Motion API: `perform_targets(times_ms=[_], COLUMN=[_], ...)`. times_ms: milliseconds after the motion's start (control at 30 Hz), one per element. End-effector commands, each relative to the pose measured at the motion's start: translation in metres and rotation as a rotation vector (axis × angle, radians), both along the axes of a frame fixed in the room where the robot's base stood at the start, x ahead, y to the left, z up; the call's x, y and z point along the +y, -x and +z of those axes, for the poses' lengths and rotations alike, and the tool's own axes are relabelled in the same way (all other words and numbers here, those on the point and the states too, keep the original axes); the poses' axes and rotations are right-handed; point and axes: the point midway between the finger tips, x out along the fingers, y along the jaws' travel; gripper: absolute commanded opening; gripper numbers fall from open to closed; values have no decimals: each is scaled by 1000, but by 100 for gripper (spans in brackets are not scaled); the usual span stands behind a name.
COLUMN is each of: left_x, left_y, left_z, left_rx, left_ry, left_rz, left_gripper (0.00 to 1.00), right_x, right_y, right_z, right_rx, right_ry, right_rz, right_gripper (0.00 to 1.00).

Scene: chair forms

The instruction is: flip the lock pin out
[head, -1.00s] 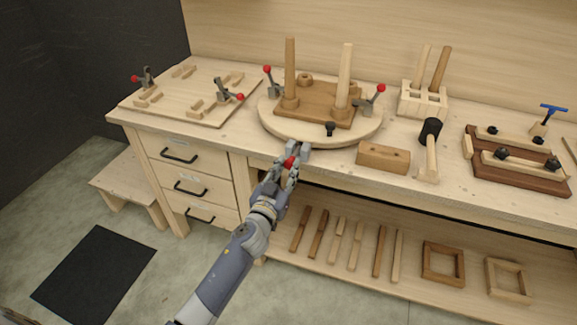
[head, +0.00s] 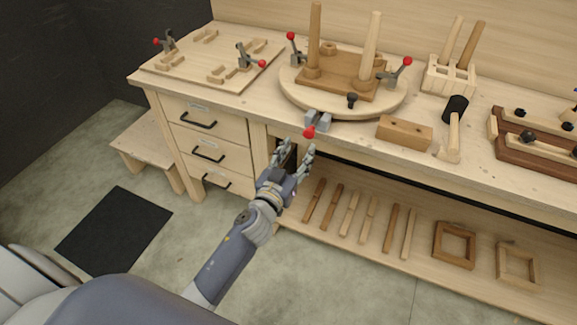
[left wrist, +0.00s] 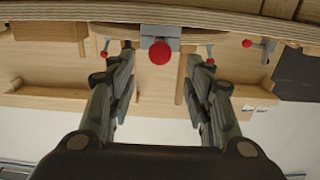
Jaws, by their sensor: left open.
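The lock pin shows as a red round knob (head: 309,132) on a grey metal bracket (head: 318,119) at the front edge of the round wooden turntable (head: 294,96). The knob sticks out toward me, over the bench's front edge. My left gripper (head: 295,149) is open and empty, just in front of and below the knob, apart from it. In the left wrist view the red knob (left wrist: 160,52) lies centred between the spread fingers, beyond their tips. How far the pin sits in its bracket cannot be told. My right gripper is not in view.
The turntable carries a brown board (head: 350,84) with two upright dowels and red-tipped clamps. A wooden block (head: 404,133) and a mallet (head: 454,125) lie to the right. Drawers (head: 208,149) stand below left; a lower shelf (head: 390,255) holds wooden parts.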

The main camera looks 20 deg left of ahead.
Motion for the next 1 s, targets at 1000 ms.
perform_targets(times_ms=[1000], left_x=[2], left_y=[63], left_z=[-1], left_rx=[2], left_ry=[-1], left_rz=[0], left_gripper=[47], right_x=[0], right_y=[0], right_z=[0], right_rx=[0], right_ry=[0], right_rz=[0], right_gripper=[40])
